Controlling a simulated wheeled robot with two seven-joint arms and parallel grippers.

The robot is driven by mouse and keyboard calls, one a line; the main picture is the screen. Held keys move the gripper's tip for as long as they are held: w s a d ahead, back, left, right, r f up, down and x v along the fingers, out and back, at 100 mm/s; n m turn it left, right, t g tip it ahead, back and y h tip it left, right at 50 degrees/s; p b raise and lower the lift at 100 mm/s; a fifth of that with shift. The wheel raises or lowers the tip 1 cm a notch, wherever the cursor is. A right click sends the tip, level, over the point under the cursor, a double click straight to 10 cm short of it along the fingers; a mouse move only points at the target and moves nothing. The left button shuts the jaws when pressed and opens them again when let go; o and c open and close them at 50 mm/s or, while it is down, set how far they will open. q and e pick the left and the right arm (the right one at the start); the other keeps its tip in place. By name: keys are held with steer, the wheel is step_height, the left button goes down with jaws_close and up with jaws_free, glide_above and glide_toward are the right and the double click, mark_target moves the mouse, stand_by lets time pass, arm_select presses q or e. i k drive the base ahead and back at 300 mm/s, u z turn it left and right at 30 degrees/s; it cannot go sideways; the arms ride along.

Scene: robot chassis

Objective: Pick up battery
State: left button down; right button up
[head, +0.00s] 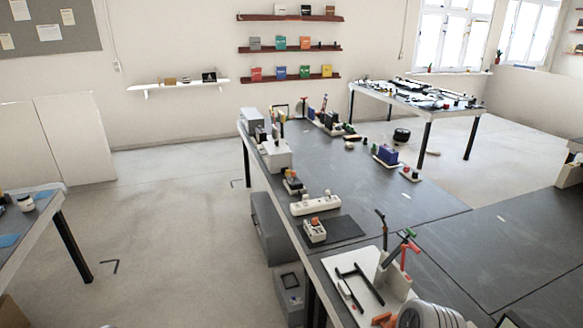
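I cannot make out a battery for certain; the items on the tables are small in the head view. A small pale device with an orange top (316,231) sits on a dark mat (345,228) near the table's left edge. Another small dark and yellow device (293,184) stands farther back.
A white power strip (316,205) lies behind the mat. A white tool board (350,283) with upright tools is at the near edge. Grey cabinets (270,228) stand under the table's left side. A second cluttered table (415,97) stands behind. The floor to the left is open.

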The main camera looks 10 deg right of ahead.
mark_target(261, 136)
steer(key=u, duration=0.3)
steer(key=i, duration=1.15)
steer(key=u, duration=0.55)
steer(key=i, duration=4.05)
steer(key=z, duration=0.6)
